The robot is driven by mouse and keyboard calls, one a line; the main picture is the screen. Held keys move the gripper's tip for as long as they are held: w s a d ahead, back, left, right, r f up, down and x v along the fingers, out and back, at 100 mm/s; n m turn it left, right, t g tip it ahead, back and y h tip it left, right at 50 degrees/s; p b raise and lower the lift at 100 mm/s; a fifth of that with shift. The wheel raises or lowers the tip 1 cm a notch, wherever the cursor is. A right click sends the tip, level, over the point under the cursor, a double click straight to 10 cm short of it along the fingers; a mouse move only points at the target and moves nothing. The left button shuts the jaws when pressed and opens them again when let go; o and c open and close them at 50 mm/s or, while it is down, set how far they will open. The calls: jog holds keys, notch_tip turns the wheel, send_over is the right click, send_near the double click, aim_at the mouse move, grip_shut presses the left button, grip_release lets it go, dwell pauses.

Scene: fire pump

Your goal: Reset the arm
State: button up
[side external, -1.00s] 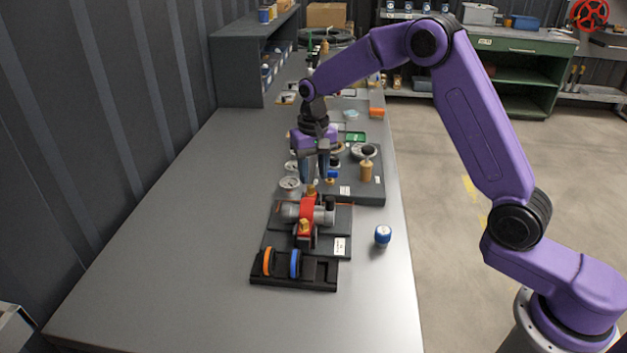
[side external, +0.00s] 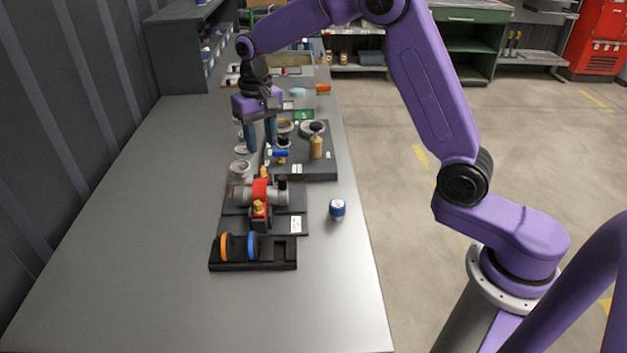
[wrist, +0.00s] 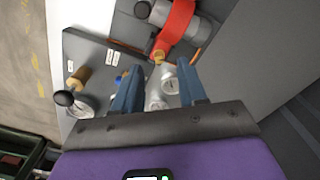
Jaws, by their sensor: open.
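My gripper (side external: 261,135) is open, with its two blue fingers pointing down above the grey workbench (side external: 150,220). It hangs just behind the red and grey pump (side external: 262,193), which sits on a dark base plate. In the wrist view my gripper (wrist: 160,90) shows its fingers spread apart. Pale round gauges (wrist: 170,85) show between and beyond them, and I see nothing clamped. The pump's red band (wrist: 176,28) is at the top of that view.
A black rack (side external: 275,252) at the front holds an orange ring (side external: 224,246) and a blue ring (side external: 252,246). A blue-and-white cap (side external: 337,208) stands alone at right. A dark board (side external: 318,165) holds a wooden-handled tool (side external: 316,147). The bench's front is clear.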

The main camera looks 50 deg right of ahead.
jog(key=s+a+r+n, duration=0.2)
jog(key=s+a+n, duration=0.15)
jog(key=s, duration=0.45)
jog(key=s+d+n, duration=0.3)
jog(key=s+n, duration=0.2)
jog(key=s, duration=0.9)
jog(key=s+d+n, duration=0.4)
jog(key=s+n, duration=0.2)
jog(key=s, duration=0.9)
jog(key=shift+s+d+f, duration=0.2)
jog(key=shift+d+f, duration=0.1)
jog(key=shift+f, duration=0.1)
